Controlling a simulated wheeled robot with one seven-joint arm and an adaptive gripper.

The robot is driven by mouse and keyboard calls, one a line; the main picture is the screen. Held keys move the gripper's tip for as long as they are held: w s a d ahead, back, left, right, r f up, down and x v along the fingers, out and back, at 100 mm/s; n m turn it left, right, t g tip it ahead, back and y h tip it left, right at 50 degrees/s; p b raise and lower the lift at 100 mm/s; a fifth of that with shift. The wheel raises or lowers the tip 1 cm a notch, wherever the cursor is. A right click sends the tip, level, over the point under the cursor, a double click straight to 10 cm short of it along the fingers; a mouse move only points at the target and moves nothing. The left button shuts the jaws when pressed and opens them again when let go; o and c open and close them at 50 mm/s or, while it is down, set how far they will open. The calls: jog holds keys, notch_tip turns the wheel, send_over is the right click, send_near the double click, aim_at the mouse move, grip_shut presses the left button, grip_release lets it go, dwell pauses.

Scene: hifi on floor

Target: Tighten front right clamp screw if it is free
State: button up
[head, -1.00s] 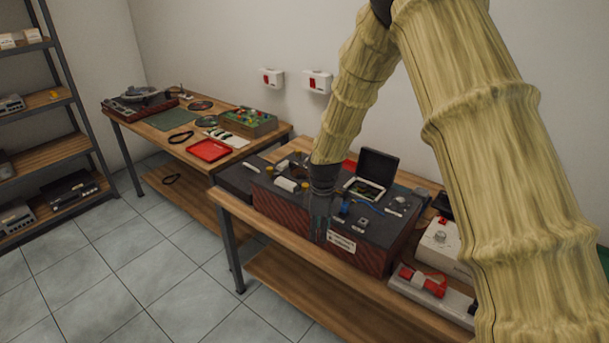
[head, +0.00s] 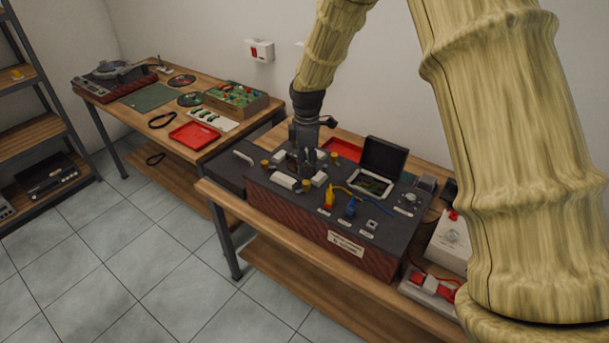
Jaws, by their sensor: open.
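A dark box-shaped unit (head: 350,225) with red ribbed sides and a black top stands on the near wooden bench. Small gold screw knobs stand among white blocks on its left half: one at the front right (head: 306,186), one at the left (head: 265,164) and one at the back right (head: 335,156). My gripper (head: 306,165) points down among them, just behind the front right knob in the picture. It is open, and nothing shows between its fingers. I cannot tell whether it touches anything. The seating of the front right knob is too small to judge.
A raised lid with a screen (head: 376,170), a yellow lead (head: 330,198) and a blue lead (head: 351,207) occupy the unit's right half. A white box (head: 449,240) stands right of it. A second bench (head: 135,112) holds a turntable and a red tray (head: 195,135).

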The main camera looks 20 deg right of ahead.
aim_at(305, 181)
jog(key=f, duration=0.2)
jog(key=w+f+p, duration=0.1)
jog(key=f, duration=0.3)
jog(key=shift+w+f+p, duration=0.25)
jog(key=shift+w+p, duration=0.05)
jog(key=shift+p, duration=0.05)
jog(key=shift+f, duration=0.25)
jog(key=shift+s+f, duration=0.1)
jog(key=shift+s, duration=0.15)
jog(key=shift+s+r, duration=0.25)
jog(key=shift+s, duration=0.3)
jog(key=shift+w+f, duration=0.5)
jog(key=shift+w, duration=0.05)
jog(key=shift+c, duration=0.5)
jog(key=shift+s+r, duration=0.2)
grip_shut()
